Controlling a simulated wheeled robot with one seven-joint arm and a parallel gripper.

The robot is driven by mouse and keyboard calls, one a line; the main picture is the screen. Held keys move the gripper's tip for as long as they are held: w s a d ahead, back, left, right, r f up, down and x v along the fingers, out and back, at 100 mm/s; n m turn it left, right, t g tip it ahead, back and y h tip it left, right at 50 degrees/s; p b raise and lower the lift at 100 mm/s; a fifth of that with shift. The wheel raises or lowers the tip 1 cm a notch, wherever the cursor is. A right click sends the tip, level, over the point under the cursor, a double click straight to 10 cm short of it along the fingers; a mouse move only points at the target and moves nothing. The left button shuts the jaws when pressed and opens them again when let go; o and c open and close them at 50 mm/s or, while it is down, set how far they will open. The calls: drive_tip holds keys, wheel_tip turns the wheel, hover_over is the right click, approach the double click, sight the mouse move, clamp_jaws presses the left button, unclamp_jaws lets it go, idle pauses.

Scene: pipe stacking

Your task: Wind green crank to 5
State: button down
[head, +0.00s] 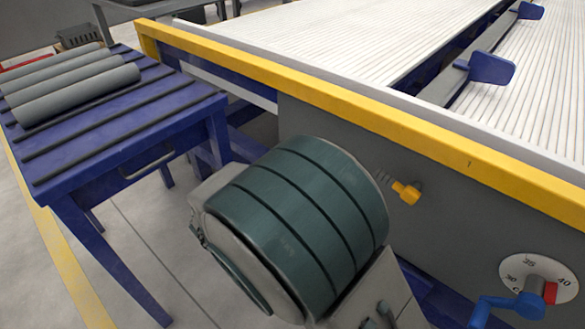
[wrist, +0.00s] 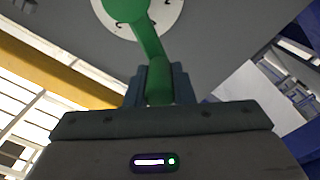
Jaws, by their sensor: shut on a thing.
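In the wrist view, the green crank (wrist: 150,42) runs from its round hub at the top edge down to its handle end. My gripper (wrist: 161,84) is shut on that handle end, with a finger on each side. A white round dial (wrist: 172,14) shows behind the hub, cut by the top edge. Its marks are too small and cut off to read. The head view does not show the green crank or my gripper; my dark arm link fills its middle.
A yellow knob (head: 407,192) sticks out of the grey panel. Grey pipes (head: 77,92) lie on a blue table (head: 110,150) at left.

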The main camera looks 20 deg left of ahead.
drive_tip(key=shift+s, duration=0.1)
drive_tip(key=c, duration=1.3)
unclamp_jaws()
drive_tip(key=shift+s, duration=0.1)
drive_tip(key=shift+o, duration=0.2)
drive_tip(key=p+v, duration=0.3)
drive_tip(key=v, duration=1)
drive_tip(key=shift+s+a, duration=0.25)
drive_tip(key=shift+s, duration=0.1)
